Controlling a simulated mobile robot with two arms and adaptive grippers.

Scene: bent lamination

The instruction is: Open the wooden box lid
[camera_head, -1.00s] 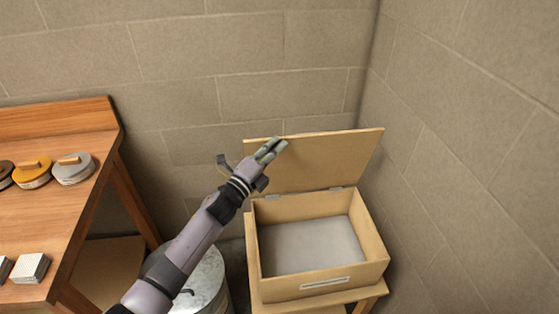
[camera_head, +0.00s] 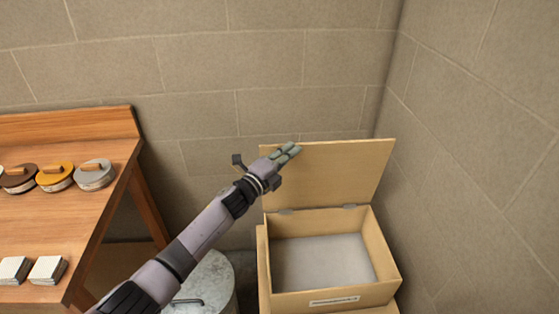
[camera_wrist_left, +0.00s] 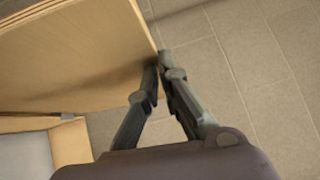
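The wooden box (camera_head: 330,298) stands in the corner, with its lid (camera_head: 335,175) raised and leaning back at the hinges. Its grey inside floor (camera_head: 325,262) shows. My left gripper (camera_head: 291,150) is at the lid's upper left part, overlapping it in the head view. In the left wrist view, the gripper (camera_wrist_left: 160,73) has its fingertips almost together beside the lid's edge (camera_wrist_left: 90,50), with nothing seen held between them. Whether they touch the lid is unclear. My right gripper is not in view.
A wooden bench (camera_head: 60,220) at left carries round lidded containers (camera_head: 55,176) and white blocks (camera_head: 47,269). A metal bin (camera_head: 210,285) stands between bench and box, under my left arm. Block walls (camera_head: 480,150) close in behind and right of the box.

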